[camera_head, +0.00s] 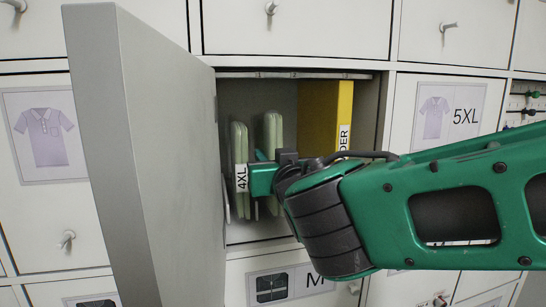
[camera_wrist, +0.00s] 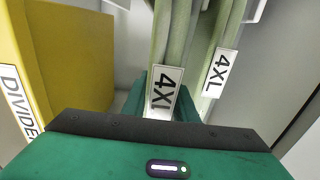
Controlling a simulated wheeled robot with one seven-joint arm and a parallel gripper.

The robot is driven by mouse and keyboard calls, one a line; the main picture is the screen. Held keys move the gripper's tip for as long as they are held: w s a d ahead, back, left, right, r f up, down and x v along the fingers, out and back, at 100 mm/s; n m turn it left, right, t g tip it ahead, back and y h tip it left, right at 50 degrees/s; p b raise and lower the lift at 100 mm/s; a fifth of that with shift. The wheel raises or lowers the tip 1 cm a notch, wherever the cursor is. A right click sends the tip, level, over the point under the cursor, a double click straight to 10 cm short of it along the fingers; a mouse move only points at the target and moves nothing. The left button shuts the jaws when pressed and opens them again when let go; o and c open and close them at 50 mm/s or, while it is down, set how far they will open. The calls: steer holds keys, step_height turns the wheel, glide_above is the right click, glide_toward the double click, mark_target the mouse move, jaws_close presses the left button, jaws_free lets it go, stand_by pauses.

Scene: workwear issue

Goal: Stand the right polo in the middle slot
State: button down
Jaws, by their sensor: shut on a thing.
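Two pale green folded polos stand upright in the open compartment (camera_head: 290,232). The left polo (camera_head: 239,140) carries a 4XL label; it is also at the right of the wrist view (camera_wrist: 228,42). The right polo (camera_head: 271,135) stands between it and the yellow divider; the wrist view shows it (camera_wrist: 173,45) with its own 4XL label. My gripper (camera_head: 263,178) reaches into the compartment, shut on the right polo's front edge; in the wrist view its green fingers (camera_wrist: 162,105) lie either side of that label. My gripper hides the polo's lower front in the head view.
The yellow divider (camera_head: 325,112) fills the compartment's right part and also shows in the wrist view (camera_wrist: 75,55). The open grey door (camera_head: 140,150) stands out at the left. Closed white drawers surround the compartment, one marked 5XL (camera_head: 447,115).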

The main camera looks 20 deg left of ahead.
steer(key=shift+f, duration=0.25)
steer(key=c, duration=1.3)
jaws_free()
steer(key=shift+w, duration=0.1)
steer(key=shift+c, duration=0.2)
steer(key=shift+r, duration=0.1)
